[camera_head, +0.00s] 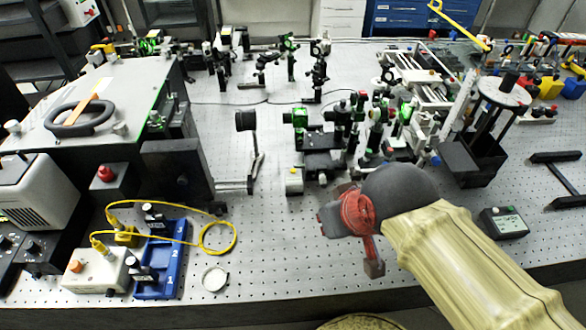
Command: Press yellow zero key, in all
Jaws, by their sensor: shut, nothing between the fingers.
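I cannot make out a yellow zero key for certain. A small dark box with a pale green face (505,222) lies on the bench at the right, and any keys on it are too small to tell. A white box with an orange button (77,266) sits at the lower left. My gripper (374,267) hangs at the end of my arm above the front middle of the bench. It is shut and empty, apart from both boxes, left of the dark box.
A blue numbered tray (162,258) stands beside the white box, with a looped yellow cable (219,237) over it. A small round white dish (214,278) lies nearby. Optical mounts (330,140) crowd the middle. A dark stand (482,150) rises at right. The bench front between is largely clear.

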